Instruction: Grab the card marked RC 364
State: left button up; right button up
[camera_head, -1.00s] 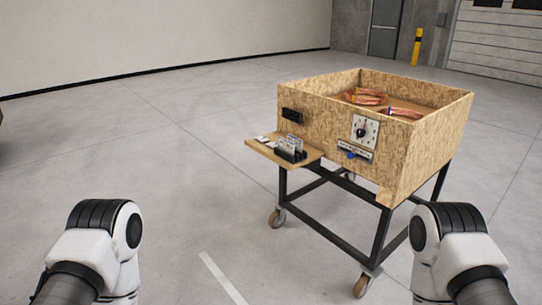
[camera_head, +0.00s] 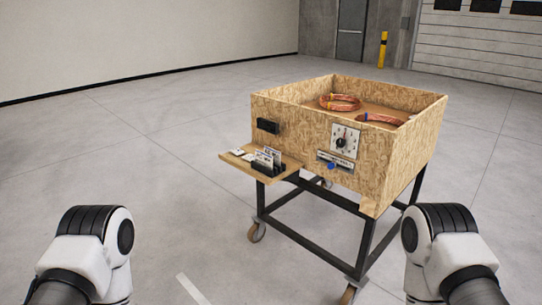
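Several white cards (camera_head: 266,158) stand upright in a dark holder (camera_head: 264,169) on a small wooden side shelf (camera_head: 239,167) of a wheeled cart. Small pale items (camera_head: 241,154) lie flat on the same shelf, left of the holder. The print on the cards is too small to read, so I cannot tell which one is marked RC 364. My left and right arms show at the bottom left and bottom right, well short of the cart. Neither gripper's fingers are in view.
The cart's wooden box (camera_head: 398,158) holds copper tube coils (camera_head: 340,102) and carries a dial panel (camera_head: 344,139) and a black fitting (camera_head: 268,126) on its front. Its dark frame stands on casters (camera_head: 257,232). A yellow post (camera_head: 383,50) stands far back. Open floor surrounds the cart.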

aim_at(262, 158)
jog(key=i+l, duration=0.45)
jog(key=i+l+z, duration=0.1)
jog(key=i+l, duration=0.35)
jog(key=l, duration=0.25)
